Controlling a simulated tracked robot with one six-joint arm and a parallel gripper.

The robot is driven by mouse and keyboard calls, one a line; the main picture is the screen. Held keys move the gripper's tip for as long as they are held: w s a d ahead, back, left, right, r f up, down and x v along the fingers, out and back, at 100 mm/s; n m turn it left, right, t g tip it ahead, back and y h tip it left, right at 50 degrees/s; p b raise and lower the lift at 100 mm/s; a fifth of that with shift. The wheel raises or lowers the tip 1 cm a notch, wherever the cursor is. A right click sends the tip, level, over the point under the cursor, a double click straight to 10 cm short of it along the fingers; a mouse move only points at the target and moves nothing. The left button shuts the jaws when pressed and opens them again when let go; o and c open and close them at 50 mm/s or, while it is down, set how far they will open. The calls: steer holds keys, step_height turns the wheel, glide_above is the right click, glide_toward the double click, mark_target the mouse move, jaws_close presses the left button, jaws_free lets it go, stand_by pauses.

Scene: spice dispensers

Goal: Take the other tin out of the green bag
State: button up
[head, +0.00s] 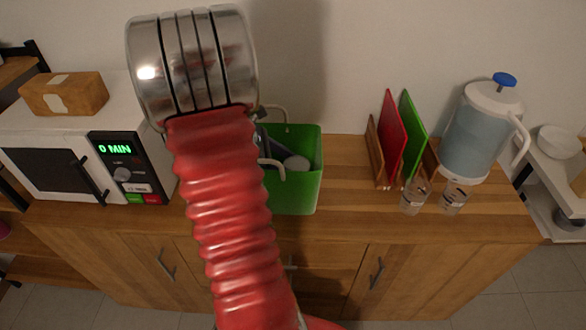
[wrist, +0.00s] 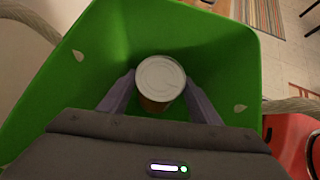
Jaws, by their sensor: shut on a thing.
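The green bag (head: 297,200) stands upright on the wooden counter, right of the microwave, with pale rope handles. In the wrist view its green walls (wrist: 225,60) surround my gripper (wrist: 159,82). A tin (wrist: 160,76) with a pale round lid and a brownish side sits between my two fingers, and my gripper is shut on it inside the bag. In the head view a grey round top (head: 296,163) shows in the bag beside my dark gripper, which my red arm partly hides. The tin's lower part is hidden.
A white microwave (head: 60,150) with a wooden block (head: 64,94) on top stands to the left. Right of the bag is bare counter, then red (head: 392,135) and green boards (head: 411,132), two small clear containers (head: 415,195) and a blue-lidded jug (head: 482,130).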

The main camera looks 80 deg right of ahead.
step_height(320, 180, up, 18)
stand_by(0.5)
stand_by(0.6)
